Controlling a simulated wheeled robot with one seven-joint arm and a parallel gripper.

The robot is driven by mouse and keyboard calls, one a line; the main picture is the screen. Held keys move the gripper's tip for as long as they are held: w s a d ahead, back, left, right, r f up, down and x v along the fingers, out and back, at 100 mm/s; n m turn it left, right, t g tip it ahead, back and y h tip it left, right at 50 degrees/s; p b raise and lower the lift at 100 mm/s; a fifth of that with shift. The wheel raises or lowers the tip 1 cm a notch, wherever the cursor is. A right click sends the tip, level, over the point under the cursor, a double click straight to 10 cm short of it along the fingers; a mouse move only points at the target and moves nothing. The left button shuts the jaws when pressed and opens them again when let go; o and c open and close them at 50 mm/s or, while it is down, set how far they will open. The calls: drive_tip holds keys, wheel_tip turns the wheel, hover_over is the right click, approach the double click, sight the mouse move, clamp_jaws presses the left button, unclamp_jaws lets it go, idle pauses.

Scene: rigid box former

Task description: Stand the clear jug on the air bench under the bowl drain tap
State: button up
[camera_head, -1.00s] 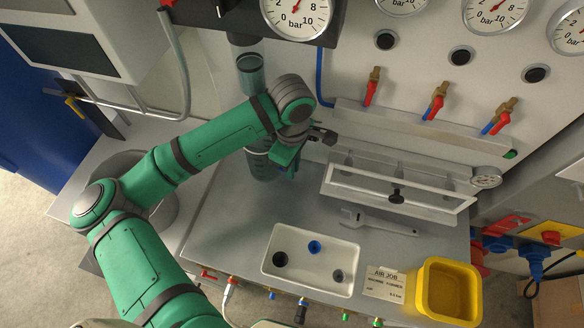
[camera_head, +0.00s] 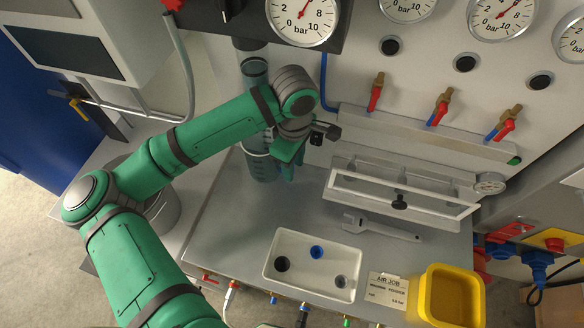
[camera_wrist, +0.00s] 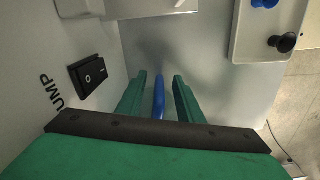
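The clear jug (camera_head: 260,168) stands on the grey air bench (camera_head: 225,215), at its back left; the arm hides its upper part. The clear bowl (camera_head: 254,70) hangs above, in line with the jug in the head view. The drain tap is hidden behind my arm. My gripper (camera_head: 289,172) is just right of the jug, pointing down. In the wrist view my gripper (camera_wrist: 159,92) has its fingers apart, with a slim blue bar (camera_wrist: 158,98) between them and gaps visible on both sides. The bar may be the jug's handle; I cannot tell. The jug's body is not visible there.
A clear-fronted rack (camera_head: 400,207) and a wrench (camera_head: 380,227) are right of my gripper. A white tray (camera_head: 284,290) with plugs, a job card (camera_head: 386,288) and a yellow bin (camera_head: 432,312) line the front. A pump switch (camera_wrist: 90,75) shows close by.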

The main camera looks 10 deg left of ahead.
wheel_tip(320, 180, up, 5)
drive_tip(key=shift+d+f, duration=0.1)
idle(0.7)
